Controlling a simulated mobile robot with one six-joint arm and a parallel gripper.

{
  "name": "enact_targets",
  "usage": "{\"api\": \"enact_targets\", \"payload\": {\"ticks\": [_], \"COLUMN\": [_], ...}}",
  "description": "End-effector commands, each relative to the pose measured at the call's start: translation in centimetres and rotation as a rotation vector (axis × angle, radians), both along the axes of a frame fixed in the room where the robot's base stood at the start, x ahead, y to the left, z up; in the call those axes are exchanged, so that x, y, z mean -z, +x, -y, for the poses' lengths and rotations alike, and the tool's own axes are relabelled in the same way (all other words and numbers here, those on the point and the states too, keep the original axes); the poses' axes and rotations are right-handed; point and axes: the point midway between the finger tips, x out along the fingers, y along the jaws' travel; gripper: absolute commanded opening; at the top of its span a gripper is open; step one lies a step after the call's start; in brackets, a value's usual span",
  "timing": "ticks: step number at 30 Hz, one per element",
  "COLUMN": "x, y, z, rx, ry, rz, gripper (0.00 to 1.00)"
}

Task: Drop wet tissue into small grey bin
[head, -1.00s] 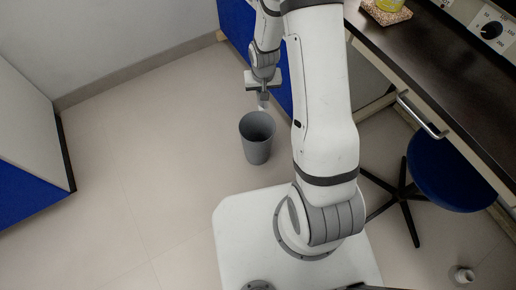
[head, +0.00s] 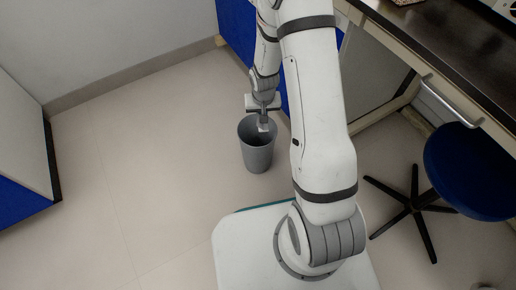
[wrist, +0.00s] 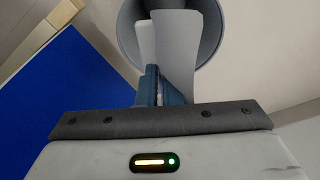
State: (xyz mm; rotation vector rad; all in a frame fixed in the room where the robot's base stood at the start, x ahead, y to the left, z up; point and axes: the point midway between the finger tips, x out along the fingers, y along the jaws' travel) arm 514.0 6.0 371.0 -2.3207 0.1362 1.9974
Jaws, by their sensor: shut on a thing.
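The small grey bin (head: 257,156) stands upright on the floor in the head view, in front of my base. My gripper (head: 263,117) points down over the bin's mouth. It is shut on the pale wet tissue (head: 263,127), which hangs below the fingers at the bin's opening. In the wrist view my gripper's blue fingers (wrist: 158,86) are close together with the pale tissue (wrist: 176,50) between and beyond them. The tissue overlaps the round grey bin (wrist: 213,28) behind it. I cannot tell how deep the tissue hangs, and the bin's bottom is hidden.
A dark-topped bench (head: 445,50) with a metal handle stands at the right. A blue stool (head: 470,170) is below it. A blue cabinet panel (head: 232,30) is behind the arm. Another cabinet (head: 22,140) is at the left. The floor left of the bin is clear.

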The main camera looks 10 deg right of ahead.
Motion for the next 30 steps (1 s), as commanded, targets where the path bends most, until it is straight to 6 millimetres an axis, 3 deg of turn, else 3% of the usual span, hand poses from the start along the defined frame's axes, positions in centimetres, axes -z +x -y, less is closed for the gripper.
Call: {"api": "enact_targets", "payload": {"ticks": [3, 11, 12, 21, 30], "x": [1.02, 0.98, 0.98, 0.98, 0.17], "y": [0.01, 0.01, 0.01, 0.00, -0.05], "z": [0.02, 0.04, 0.04, 0.06, 0.06], "rx": [0.001, 0.001, 0.001, 0.002, 0.002], "ry": [0.000, 0.000, 0.000, 0.000, 0.000], "rz": [0.000, 0.000, 0.000, 0.000, 0.001], "gripper": [0.00, 0.00, 0.08, 0.31, 0.31]}}
